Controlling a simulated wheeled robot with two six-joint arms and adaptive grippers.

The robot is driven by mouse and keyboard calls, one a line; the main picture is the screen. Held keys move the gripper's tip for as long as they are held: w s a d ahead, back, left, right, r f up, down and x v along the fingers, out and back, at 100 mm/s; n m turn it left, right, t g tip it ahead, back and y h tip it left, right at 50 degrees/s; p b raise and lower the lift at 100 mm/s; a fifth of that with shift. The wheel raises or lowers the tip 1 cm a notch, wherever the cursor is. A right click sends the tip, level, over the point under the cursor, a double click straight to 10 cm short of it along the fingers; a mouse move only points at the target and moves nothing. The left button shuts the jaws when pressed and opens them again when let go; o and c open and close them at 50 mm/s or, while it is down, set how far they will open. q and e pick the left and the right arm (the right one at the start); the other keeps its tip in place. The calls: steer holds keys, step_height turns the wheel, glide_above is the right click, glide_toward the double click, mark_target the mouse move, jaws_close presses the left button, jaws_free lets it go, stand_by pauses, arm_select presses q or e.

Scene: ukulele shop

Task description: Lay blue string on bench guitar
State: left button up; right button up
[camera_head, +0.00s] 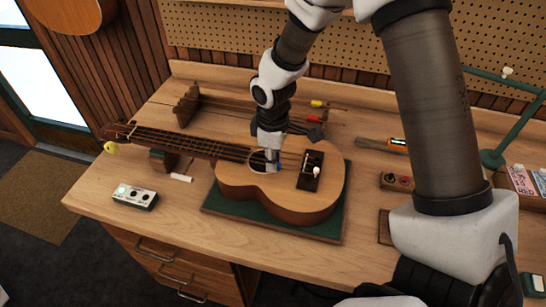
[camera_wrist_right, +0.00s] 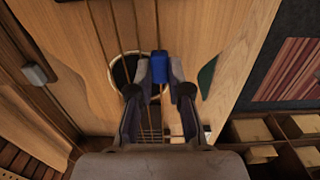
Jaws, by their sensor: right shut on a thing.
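The bench guitar (camera_head: 240,180), a small ukulele-like instrument, lies face up on a green mat (camera_head: 330,226), its neck pointing left. My right gripper (camera_head: 272,163) is over its soundhole, between the neck and the dark bridge (camera_head: 309,170). The gripper is shut on the blue string, whose blue end (camera_wrist_right: 159,65) shows between the fingertips in the right wrist view (camera_wrist_right: 159,75). The soundhole (camera_wrist_right: 126,73) lies behind the fingers there. Whether the string touches the guitar top I cannot tell. My left gripper is in neither view.
A wooden rack (camera_head: 187,104) behind the neck holds strings with yellow (camera_head: 317,104) and red (camera_head: 313,118) ends. A small grey box (camera_head: 135,197) and a white stick (camera_head: 181,178) lie at the front left. A green lamp (camera_head: 493,158) stands at the right. The bench front left is mostly clear.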

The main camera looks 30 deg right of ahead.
steer(key=o, duration=1.2)
steer(key=shift+r, duration=0.15)
step_height(320, 180, up, 7)
steer(key=p, duration=0.7)
